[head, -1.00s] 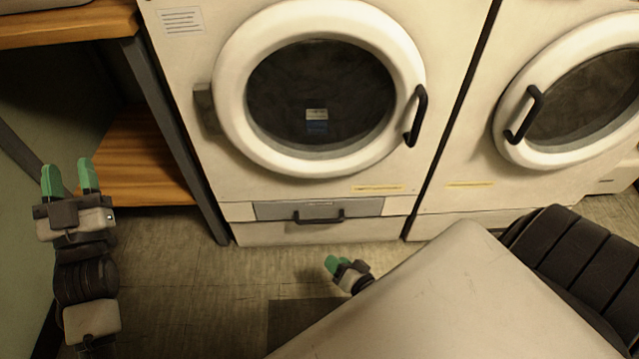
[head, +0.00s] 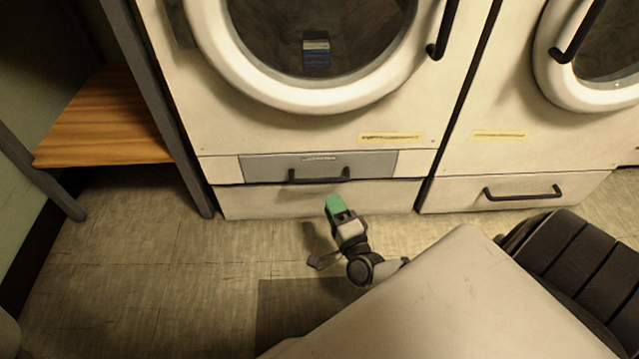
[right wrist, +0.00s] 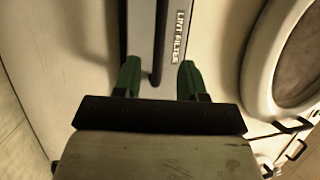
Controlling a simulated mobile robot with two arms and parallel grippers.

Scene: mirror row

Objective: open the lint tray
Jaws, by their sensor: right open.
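The lint tray (head: 370,164) is a grey panel low on the front of the left machine, with a dark bar handle (head: 320,179). It appears closed. In the right wrist view the tray (right wrist: 175,75) runs upright, and a label beside it reads "LINT FILTER". My right gripper (head: 334,200) is open just below the handle in the head view. In the right wrist view its green fingers (right wrist: 160,66) are on either side of the handle (right wrist: 159,40) in the picture. I cannot tell whether they reach around it. My left gripper is out of view.
A round machine door (head: 300,98) is above the tray. A second machine (head: 560,140) with its own lower handle (head: 523,193) stands at the right. A wooden shelf (head: 105,125) with grey legs is at the left. The floor (head: 150,270) in front is clear.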

